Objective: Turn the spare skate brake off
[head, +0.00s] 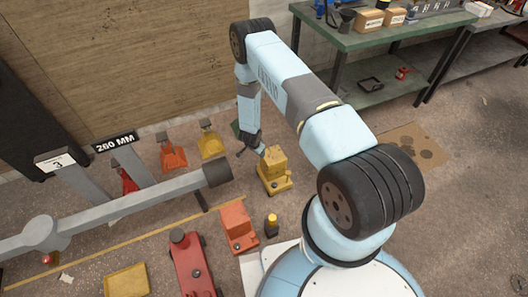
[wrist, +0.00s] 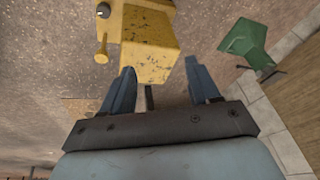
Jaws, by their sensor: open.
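A worn yellow block-shaped unit (head: 273,170) stands on the floor just right of my gripper (head: 250,146). I cannot tell from any label whether it is the spare skate. In the wrist view the yellow unit (wrist: 148,45) fills the top middle, with a small round knob (wrist: 103,10) on its left side. A short dark bar (wrist: 149,97) shows below it, between the fingers of my gripper (wrist: 160,85). The fingers are open, with nothing held between them. I cannot tell whether they touch the unit, or which part is the brake.
A green piece (wrist: 248,42) lies near the wall. Orange (head: 173,157) and yellow (head: 210,143) pieces stand along the wall. A grey beam (head: 130,205), an orange box (head: 238,225), a red jack-like unit (head: 192,265) and a yellow tray (head: 127,281) are nearby. A green workbench (head: 385,35) stands behind.

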